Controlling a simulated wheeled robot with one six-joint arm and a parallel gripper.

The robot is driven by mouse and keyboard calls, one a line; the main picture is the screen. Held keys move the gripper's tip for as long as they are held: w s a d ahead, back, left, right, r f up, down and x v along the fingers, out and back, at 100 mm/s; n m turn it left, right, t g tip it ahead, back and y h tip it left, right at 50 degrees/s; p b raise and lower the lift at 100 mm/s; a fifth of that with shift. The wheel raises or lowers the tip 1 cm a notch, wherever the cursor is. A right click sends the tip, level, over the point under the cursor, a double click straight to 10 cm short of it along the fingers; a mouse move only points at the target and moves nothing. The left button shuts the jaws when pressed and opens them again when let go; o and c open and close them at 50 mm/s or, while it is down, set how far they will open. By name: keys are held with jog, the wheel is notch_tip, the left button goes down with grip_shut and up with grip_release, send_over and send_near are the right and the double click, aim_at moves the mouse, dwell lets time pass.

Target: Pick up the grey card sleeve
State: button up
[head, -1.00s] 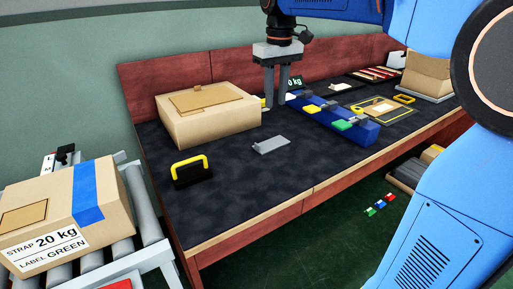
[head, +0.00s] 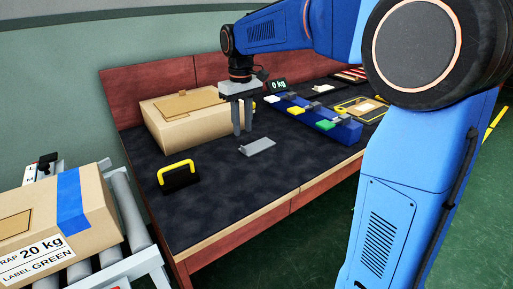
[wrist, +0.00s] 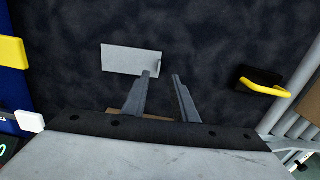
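The grey card sleeve (head: 257,146) lies flat on the dark mat of the bench, near the bench's middle in the head view. It is a light grey rectangle with a small raised tab at one end; in the wrist view the sleeve (wrist: 130,60) lies ahead and a little left of the fingers. My gripper (head: 242,132) points down above the mat, just behind and left of the sleeve in the head view. In the wrist view my gripper (wrist: 162,75) has its two fingers apart with nothing between them. One fingertip overlaps the sleeve's tab end in that picture.
A cardboard box (head: 178,125) stands behind and left of my gripper. A black block with a yellow handle (head: 178,175) stands at the front left. A blue rack (head: 340,130) with coloured clips is to the right. A strapped carton (head: 75,215) sits on rollers at the left.

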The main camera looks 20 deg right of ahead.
aim_at(243, 147)
jog(key=shift+w+f, duration=0.1)
jog(key=shift+f, duration=3.45)
grip_shut()
